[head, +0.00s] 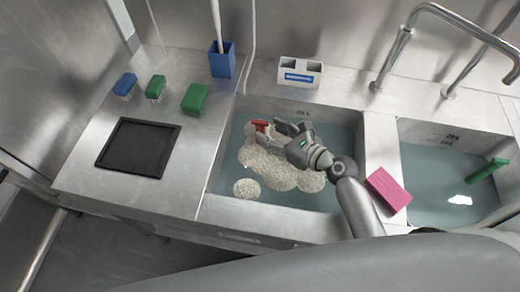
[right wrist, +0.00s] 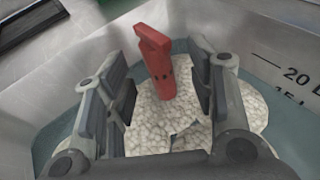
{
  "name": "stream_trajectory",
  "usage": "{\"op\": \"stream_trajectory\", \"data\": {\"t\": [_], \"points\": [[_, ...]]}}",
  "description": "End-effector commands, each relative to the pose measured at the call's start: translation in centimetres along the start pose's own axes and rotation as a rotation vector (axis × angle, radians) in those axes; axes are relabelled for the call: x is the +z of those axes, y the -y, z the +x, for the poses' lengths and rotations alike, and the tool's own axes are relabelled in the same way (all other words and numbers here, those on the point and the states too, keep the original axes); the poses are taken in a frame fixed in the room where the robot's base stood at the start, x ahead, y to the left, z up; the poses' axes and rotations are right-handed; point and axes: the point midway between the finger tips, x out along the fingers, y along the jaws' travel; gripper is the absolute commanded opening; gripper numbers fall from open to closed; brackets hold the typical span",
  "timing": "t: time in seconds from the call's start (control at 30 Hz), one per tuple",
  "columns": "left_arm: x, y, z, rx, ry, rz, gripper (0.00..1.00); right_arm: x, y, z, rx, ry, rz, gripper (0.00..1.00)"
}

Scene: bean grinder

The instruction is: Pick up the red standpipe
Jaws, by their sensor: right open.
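The red standpipe (head: 260,126) stands upright in the left sink basin, which holds water and pale foam. In the right wrist view the standpipe (right wrist: 157,62) is a red post with a block-like top, and foam surrounds its lower part. My right gripper (head: 272,135) reaches into the left basin from the right. In the right wrist view the right gripper (right wrist: 163,88) is open, with the standpipe in line with the gap between its fingers. I cannot tell how far the fingertips are from it. My left gripper is not in view.
The left basin (head: 214,190) has steel walls around my gripper. A pink sponge (head: 388,189) lies on the divider beside my arm. The right basin (head: 445,205) holds water and a green object (head: 487,170). A white dispenser (head: 300,72), blue holder (head: 222,62) and black tray (head: 138,147) stand on the counter.

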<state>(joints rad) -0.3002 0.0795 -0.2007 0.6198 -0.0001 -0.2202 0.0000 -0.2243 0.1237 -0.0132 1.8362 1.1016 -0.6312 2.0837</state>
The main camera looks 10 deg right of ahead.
Motion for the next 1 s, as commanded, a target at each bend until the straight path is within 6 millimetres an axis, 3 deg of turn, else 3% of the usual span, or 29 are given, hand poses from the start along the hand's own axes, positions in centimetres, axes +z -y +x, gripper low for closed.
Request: {"op": "stream_trajectory", "data": {"t": [0.4, 0.7, 1.0], "points": [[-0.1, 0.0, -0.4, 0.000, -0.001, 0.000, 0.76, 0.2, -0.3, 4.8, 0.000, 0.001, 0.000, 0.51], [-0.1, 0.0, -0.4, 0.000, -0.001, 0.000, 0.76, 0.2, -0.3, 5.1, 0.000, 0.000, 0.000, 0.50], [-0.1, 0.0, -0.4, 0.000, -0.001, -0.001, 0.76, 0.2, -0.3, 5.1, 0.000, 0.000, 0.001, 0.11]]}}
